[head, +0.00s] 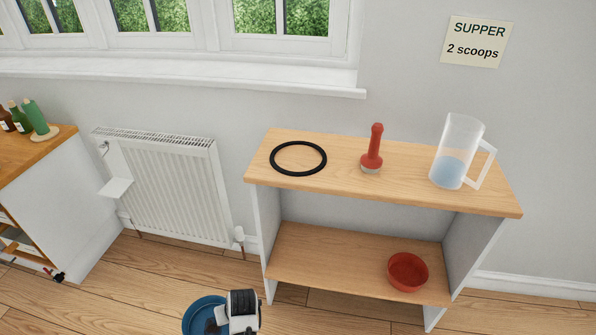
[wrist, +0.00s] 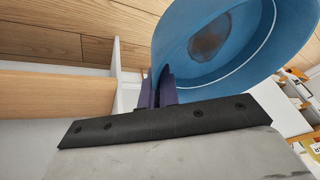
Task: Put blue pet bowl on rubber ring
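The blue pet bowl (head: 199,313) shows at the bottom edge of the head view, in front of the rack and partly hidden by my gripper (head: 238,312). In the wrist view, the bowl (wrist: 185,45) has a brownish patch on its inside floor. My gripper's dark fingers (wrist: 160,90) are shut on the bowl's wall near its rim. The rubber ring (head: 299,174) is a thin black ring lying flat on the left part of the rack's top shelf. Nothing lies inside it. The bowl is apart from the ring, nearer the camera.
The wooden rack (head: 390,195) carries a red scoop-like object (head: 372,150) and a clear jug (head: 455,150) right of the ring. A red bowl (head: 408,271) sits on its lower shelf. A radiator (head: 170,180) and a counter with bottles (head: 36,117) stand left.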

